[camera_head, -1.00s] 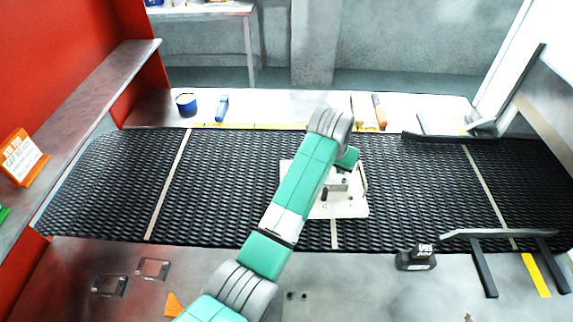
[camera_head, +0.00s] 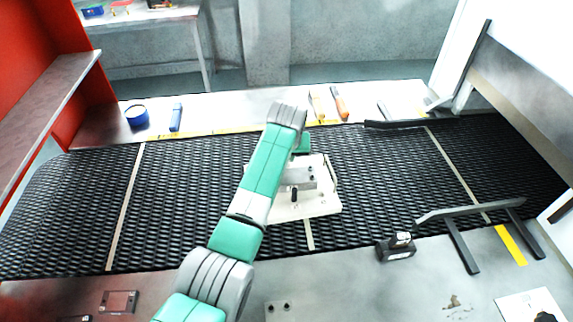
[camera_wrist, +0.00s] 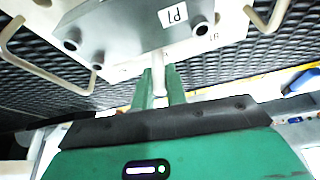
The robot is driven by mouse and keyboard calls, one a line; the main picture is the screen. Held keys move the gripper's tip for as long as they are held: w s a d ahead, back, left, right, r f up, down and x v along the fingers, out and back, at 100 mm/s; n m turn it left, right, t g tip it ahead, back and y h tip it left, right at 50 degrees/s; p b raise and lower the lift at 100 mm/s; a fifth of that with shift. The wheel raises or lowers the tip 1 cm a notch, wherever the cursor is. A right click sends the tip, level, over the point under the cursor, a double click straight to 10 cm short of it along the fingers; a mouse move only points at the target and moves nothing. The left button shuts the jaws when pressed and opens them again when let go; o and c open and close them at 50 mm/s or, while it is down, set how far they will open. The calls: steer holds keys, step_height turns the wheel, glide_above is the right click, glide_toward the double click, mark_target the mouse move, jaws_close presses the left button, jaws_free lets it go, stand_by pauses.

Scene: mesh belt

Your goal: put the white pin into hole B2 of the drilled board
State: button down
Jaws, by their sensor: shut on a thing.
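My gripper (camera_wrist: 160,76) is shut on the white pin (camera_wrist: 158,82), which shows as a pale rod between the two green fingers in the wrist view. The pin's far end reaches the edge of the white drilled board (camera_wrist: 128,69); I cannot tell whether it touches or enters a hole. A grey block with a "P7"-like label (camera_wrist: 172,16) and dark round holes or studs covers much of the board. Hole B2 cannot be made out. In the head view the board (camera_head: 318,207) lies on the belt, partly behind my arm; the fingertips and pin are hidden there.
The black mesh belt (camera_head: 75,215) surrounds the board. Wire handles (camera_wrist: 45,66) stand at the board's sides. A small black device (camera_head: 396,248) and a dark-legged rail (camera_head: 470,211) are at the front right.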

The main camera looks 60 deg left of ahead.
steer(key=shift+f, duration=1.6)
steer(key=shift+f, duration=0.1)
steer(key=shift+f+b, duration=0.25)
steer(key=shift+b, duration=0.1)
steer(key=c, duration=1.7)
jaws_free()
steer(key=p+v, duration=0.3)
steer(key=v, duration=0.9)
steer(key=shift+r, duration=0.35)
steer(key=shift+s, duration=0.1)
